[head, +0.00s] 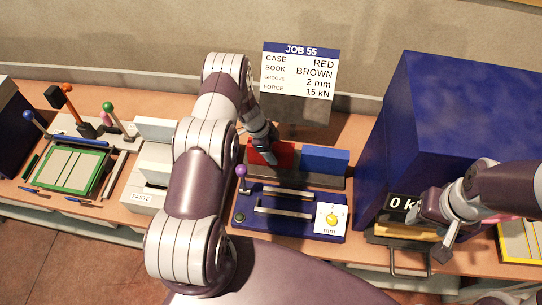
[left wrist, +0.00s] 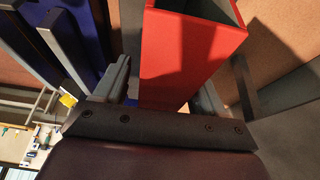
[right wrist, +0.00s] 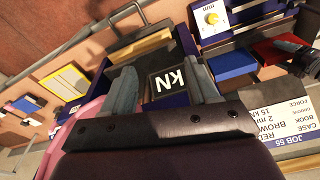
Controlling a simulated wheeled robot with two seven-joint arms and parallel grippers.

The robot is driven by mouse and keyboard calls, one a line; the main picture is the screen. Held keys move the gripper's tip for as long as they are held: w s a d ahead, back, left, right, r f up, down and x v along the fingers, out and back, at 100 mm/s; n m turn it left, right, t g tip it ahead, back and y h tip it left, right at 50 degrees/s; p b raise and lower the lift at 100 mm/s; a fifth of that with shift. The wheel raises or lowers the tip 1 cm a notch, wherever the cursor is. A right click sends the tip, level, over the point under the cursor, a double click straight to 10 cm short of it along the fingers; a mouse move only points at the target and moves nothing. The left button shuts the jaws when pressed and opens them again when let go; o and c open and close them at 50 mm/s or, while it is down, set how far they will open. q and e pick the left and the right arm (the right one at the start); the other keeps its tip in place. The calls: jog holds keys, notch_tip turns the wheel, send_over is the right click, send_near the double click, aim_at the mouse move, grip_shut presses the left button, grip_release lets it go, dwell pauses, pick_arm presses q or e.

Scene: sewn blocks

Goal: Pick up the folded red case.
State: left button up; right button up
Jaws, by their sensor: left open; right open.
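The folded red case (head: 287,152) stands in a dark rack (head: 295,176) on the bench, beside a blue case (head: 325,160). My left gripper (head: 264,150) is at the red case's left part and hides some of it. In the left wrist view the red case (left wrist: 185,55) rises between the two open fingers (left wrist: 182,85); I cannot tell whether they touch it. My right gripper (head: 440,232) is open and empty in front of the dark blue press (head: 450,120). The right wrist view shows the press's kN display (right wrist: 167,80) between its fingers (right wrist: 163,85).
A job card (head: 300,75) reads case red, book brown, groove 2 mm, force 15 kN. A blue grooving device (head: 290,211) with a purple-knobbed lever stands in front of the rack. A PASTE box (head: 142,197) and a green board (head: 70,168) are at left.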

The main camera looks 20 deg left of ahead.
pick_arm(q)
jog(key=shift+w+r, duration=0.1)
jog(key=shift+w, duration=0.05)
jog(key=shift+a, duration=0.1)
jog(key=shift+f, duration=0.25)
dwell(0.4)
jog(key=c, duration=1.1)
